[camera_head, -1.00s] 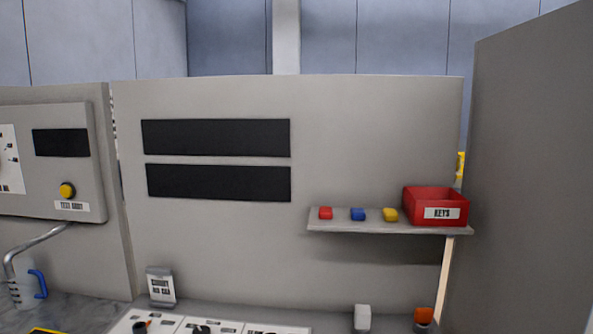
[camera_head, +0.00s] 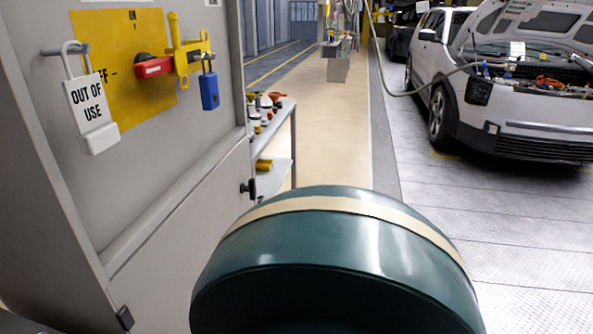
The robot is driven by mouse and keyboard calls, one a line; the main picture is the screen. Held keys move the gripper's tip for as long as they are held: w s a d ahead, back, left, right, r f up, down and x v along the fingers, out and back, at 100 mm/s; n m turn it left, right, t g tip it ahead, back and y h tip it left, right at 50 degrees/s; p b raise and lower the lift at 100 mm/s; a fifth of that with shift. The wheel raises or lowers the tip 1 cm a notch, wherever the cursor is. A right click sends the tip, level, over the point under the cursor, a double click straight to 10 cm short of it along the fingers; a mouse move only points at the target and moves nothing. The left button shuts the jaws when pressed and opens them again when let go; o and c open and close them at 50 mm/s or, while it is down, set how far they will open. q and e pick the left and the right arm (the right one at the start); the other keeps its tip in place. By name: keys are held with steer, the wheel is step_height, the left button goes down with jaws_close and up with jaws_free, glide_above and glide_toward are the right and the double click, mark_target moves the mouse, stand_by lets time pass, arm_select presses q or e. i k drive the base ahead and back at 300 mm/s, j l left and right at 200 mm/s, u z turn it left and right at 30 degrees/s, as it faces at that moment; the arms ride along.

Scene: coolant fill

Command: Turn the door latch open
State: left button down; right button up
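A red rotary handle (camera_head: 154,66) sits on a yellow plate (camera_head: 120,50) on a grey cabinet door at the left. A yellow hasp (camera_head: 186,52) stands beside the handle, and a blue padlock (camera_head: 209,90) hangs from it. Lower down are a black fitting (camera_head: 248,188) at the cabinet's right edge and another black fitting (camera_head: 124,318) at the bottom. I cannot tell which of these parts is the door latch. Neither of my grippers is in view.
A white "OUT OF USE" tag (camera_head: 90,108) hangs from a hook on the cabinet. A shelf cart (camera_head: 272,130) with several small items stands behind. A white car (camera_head: 520,100) with its hood up is at the right.

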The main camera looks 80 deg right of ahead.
mark_target(251, 187)
steer(key=z, duration=2.2)
steer(key=i+l+u, duration=0.15)
steer(key=u, duration=0.35)
steer(key=i+l+u, duration=0.1)
steer(key=l+u, duration=0.15)
steer(key=u, duration=0.25)
steer(key=i+l+u, duration=0.25)
steer(key=l, duration=0.25)
steer(key=l+u, duration=0.2)
steer(key=l, duration=0.3)
steer(key=i+l+u, duration=0.1)
steer(key=l+u, duration=0.2)
steer(key=l, duration=1.85)
